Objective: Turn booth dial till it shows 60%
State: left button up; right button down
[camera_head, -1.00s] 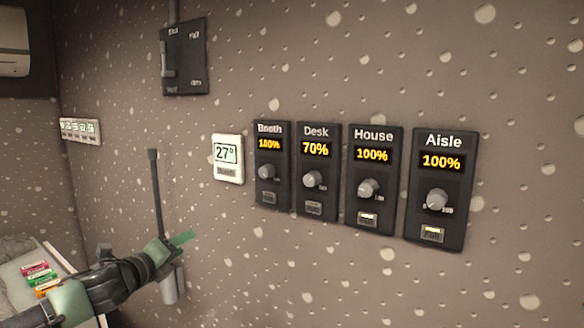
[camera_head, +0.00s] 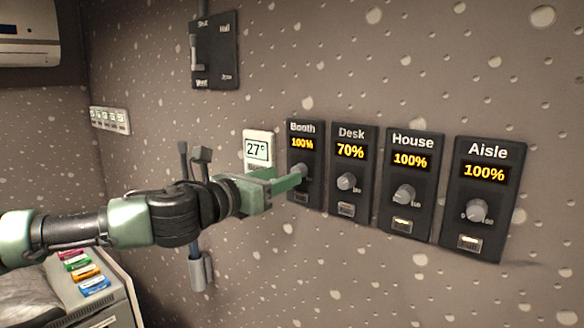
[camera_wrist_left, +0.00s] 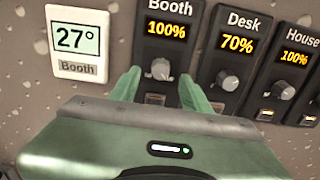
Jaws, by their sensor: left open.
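The booth panel (camera_head: 304,137) is a black wall unit whose yellow display reads 100%. Its grey dial (camera_wrist_left: 159,69) shows in the left wrist view, below the display. In the head view the dial is partly covered by my gripper's fingers. My left gripper (camera_head: 290,178) is open at the booth panel, green fingers pointing at the wall. In the left wrist view the fingertips (camera_wrist_left: 159,82) stand on either side of the dial's lower part, with gaps visible. I cannot tell how far the tips are from the panel face. My right gripper is not in view.
The desk panel (camera_head: 349,151) reads 70%; the house panel (camera_head: 410,160) and aisle panel (camera_head: 486,173) read 100%. A white thermostat (camera_head: 257,149) showing 27° is left of the booth panel. A black switch box (camera_head: 215,50) hangs above. A cabinet (camera_head: 105,275) stands lower left.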

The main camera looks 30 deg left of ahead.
pick_arm(q)
jog(key=shift+w+d, duration=0.15)
jog(key=shift+w, duration=0.9)
jog(key=shift+w+d, duration=0.1)
jog(key=shift+w, duration=0.9)
grip_shut()
